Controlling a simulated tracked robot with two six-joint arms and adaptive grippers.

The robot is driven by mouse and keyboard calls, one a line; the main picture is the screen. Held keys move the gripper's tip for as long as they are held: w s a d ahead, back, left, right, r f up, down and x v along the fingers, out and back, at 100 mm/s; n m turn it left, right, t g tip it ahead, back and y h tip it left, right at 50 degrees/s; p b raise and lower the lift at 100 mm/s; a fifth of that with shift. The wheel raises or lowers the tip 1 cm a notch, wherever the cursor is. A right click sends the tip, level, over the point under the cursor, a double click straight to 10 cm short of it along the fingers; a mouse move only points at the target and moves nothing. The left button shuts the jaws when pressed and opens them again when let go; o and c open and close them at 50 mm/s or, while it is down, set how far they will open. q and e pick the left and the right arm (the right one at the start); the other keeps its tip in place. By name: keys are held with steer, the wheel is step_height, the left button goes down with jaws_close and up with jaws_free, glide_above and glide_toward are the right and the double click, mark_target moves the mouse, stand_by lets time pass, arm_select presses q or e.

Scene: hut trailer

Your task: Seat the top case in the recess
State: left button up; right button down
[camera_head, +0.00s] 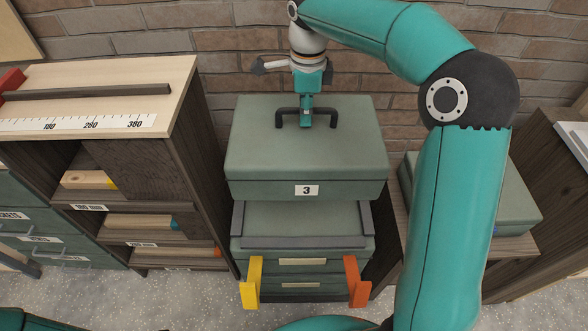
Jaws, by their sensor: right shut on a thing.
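The top case (305,150) is a green box with a "3" label on its front and a dark handle on its lid. My right gripper (306,117) is shut on the middle of that handle. The case looks level and hangs above the lower case stack (331,255), set towards the back. The recess (305,216) on top of the stack is edged by a dark grey rim; its rear part is hidden by the held case. A yellow latch (251,283) and an orange latch (355,283) stand splayed at the stack's front. My left gripper is not in view.
A wooden shelf unit (185,150) with a scale on top stands close on the left. Another green case (515,205) lies on a wooden surface at the right, partly behind my right arm. A brick wall (215,40) is behind. Speckled floor shows in front.

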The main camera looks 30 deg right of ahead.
mark_target(304, 137)
step_height(304, 137, down, 14)
steer(key=shift+f+b, duration=0.1)
steer(key=shift+b, duration=0.3)
steer(key=shift+f, duration=2.65)
steer(key=c, duration=1.5)
jaws_free()
steer(key=shift+f, duration=0.1)
steer(key=o, duration=0.3)
steer(key=shift+o, duration=0.2)
step_height(304, 137, up, 12)
steer(key=shift+r, duration=0.1)
